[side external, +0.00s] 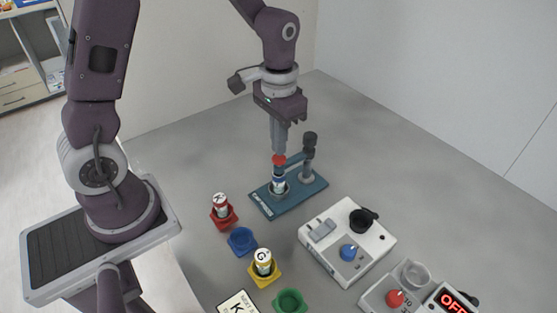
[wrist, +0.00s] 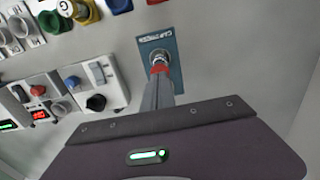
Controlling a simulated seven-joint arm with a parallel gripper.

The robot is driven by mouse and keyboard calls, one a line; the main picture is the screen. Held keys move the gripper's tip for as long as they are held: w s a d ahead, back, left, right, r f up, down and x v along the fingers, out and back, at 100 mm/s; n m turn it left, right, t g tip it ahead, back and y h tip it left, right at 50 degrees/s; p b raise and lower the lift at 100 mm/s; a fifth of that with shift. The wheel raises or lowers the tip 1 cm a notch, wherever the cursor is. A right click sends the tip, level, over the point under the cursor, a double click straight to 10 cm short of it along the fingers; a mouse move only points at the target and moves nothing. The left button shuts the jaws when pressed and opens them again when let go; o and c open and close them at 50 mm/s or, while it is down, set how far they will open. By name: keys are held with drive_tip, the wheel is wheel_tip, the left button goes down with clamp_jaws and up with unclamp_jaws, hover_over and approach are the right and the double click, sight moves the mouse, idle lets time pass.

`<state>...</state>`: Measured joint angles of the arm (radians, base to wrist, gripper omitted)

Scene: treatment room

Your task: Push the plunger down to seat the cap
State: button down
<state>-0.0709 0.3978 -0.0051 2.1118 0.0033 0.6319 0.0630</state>
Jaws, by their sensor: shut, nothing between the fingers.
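The teal cap press (side external: 304,196) stands on the grey table, with a dark-topped post (side external: 309,150) and an arm reaching left from it. A red piece (side external: 279,160), which looks like the plunger's top, sits at the arm's left end. A vial with a blue and white body (side external: 279,184) stands upright beneath it; whether its cap is seated cannot be told. My gripper (side external: 279,152) is shut and empty, pointing down with its fingertips at the red piece, apparently touching it. The wrist view shows the press (wrist: 175,48) and red piece (wrist: 160,69) beyond my fingers.
A vial stands in a red holder (side external: 232,219) and another in a yellow holder (side external: 270,279). Blue (side external: 242,240) and green (side external: 291,301) holders look empty. A white control box (side external: 335,262) stands to the press's front right. The table behind is clear.

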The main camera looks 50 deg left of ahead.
sight(279, 158)
drive_tip(key=shift+f, duration=1.05)
idle(0.8)
drive_tip(key=shift+r, duration=0.1)
wheel_tip(279, 158, up, 8)
idle(0.6)
drive_tip(key=s+d+r+t, duration=0.1)
drive_tip(key=s+r, duration=0.3)
drive_tip(key=s, duration=0.5)
drive_tip(key=s+d+r+t, duration=0.1)
drive_tip(key=s+r+t, duration=0.3)
drive_tip(key=s, duration=0.4)
drive_tip(key=shift+s+r+t, duration=0.3)
drive_tip(key=shift+s+r, duration=0.05)
drive_tip(key=shift+r, duration=0.4)
